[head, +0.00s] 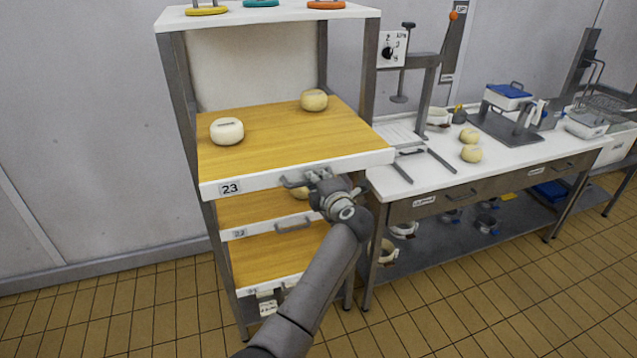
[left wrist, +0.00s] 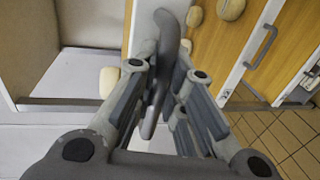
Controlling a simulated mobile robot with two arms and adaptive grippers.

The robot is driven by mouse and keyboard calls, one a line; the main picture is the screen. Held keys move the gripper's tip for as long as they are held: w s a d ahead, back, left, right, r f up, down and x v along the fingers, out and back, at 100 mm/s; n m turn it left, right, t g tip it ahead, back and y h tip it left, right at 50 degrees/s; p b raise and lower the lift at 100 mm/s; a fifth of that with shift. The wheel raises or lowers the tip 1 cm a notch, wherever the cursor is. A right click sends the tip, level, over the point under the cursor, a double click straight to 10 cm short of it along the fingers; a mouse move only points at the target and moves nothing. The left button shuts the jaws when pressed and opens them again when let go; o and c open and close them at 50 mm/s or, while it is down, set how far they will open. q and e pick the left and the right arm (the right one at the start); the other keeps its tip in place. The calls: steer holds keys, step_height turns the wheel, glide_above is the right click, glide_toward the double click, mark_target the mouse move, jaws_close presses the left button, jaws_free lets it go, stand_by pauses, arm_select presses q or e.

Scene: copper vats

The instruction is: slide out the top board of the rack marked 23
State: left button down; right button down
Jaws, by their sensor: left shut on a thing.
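The top board (head: 285,139) is yellow wood with a white front edge, and a label 23 (head: 230,188) is on that edge. Its front stands forward of the rack's posts. Two pale cheeses lie on it, one at the left (head: 227,131) and one at the back (head: 314,100). My left gripper (head: 325,187) is shut on the grey handle of this board, right of the label, and covers part of it. In the left wrist view the handle (left wrist: 168,40) runs between the gripper's fingers (left wrist: 165,75). My right gripper is not in view.
A lower board (head: 260,259) with its own handle (head: 293,225) is below. A counter (head: 480,170) with cheeses and tools stands close at the right. Coloured objects sit on the rack's white top (head: 290,13). Tiled floor (head: 480,310) is open in front.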

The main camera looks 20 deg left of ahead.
arm_select(q)
steer(key=shift+w+a, duration=0.1)
steer(key=shift+w, duration=0.05)
steer(key=c, duration=1.5)
jaws_free()
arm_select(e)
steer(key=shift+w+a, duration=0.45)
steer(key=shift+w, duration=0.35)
